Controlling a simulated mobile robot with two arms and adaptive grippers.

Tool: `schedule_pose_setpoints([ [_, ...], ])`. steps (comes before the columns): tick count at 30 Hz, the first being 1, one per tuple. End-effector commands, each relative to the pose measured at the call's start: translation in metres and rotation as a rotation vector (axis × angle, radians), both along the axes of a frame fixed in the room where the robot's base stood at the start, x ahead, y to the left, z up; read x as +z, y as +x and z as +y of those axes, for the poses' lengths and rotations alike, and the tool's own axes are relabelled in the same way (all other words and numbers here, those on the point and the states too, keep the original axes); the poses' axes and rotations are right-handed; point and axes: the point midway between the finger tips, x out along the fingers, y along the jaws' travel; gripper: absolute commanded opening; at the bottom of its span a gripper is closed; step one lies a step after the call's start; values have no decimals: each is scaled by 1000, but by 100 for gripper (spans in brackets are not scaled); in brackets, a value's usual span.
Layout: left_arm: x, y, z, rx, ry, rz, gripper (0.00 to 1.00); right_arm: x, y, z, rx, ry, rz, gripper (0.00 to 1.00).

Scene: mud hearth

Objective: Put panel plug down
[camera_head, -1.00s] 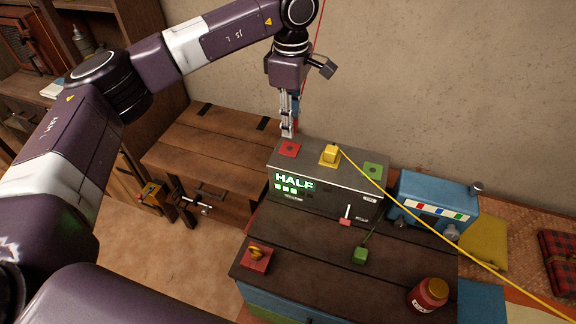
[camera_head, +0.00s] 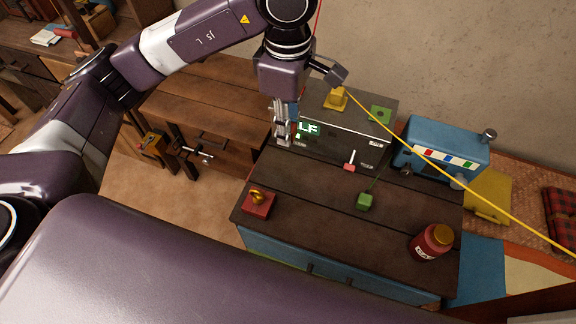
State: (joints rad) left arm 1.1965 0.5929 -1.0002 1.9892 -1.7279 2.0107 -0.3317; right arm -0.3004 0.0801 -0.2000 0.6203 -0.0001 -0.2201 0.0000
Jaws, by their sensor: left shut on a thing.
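My left gripper (camera_head: 283,141) points down, shut, in front of the left end of the grey panel box (camera_head: 345,145). The panel plug in its jaws is almost wholly hidden by the fingers; I cannot make out its shape. A thin red cord shows behind the wrist. A yellow plug (camera_head: 336,99) with a yellow cord sits on the box top, beside a green socket plate (camera_head: 381,114). My right gripper is not in view.
The dark wooden table (camera_head: 310,210) bears a red block with a yellow ring (camera_head: 258,201), a green plug (camera_head: 364,201) and a red jar (camera_head: 430,243). A blue machine (camera_head: 440,150) stands right of the box. The table's middle left is clear.

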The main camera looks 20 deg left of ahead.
Motion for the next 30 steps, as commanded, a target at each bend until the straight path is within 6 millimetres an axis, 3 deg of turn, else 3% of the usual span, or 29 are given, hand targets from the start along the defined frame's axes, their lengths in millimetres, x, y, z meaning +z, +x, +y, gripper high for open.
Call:
schedule_pose_setpoints([
  [6,-56,-2,1,1,2,7,0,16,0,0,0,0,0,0],
  [12,-95,-1,0,-1,1,3,0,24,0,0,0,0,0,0],
  [17,-108,0,0,0,0,1,0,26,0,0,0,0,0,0],
  [24,-142,-1,0,0,0,2,0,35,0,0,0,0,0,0],
  [30,-149,0,0,-2,0,-2,0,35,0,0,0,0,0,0],
])
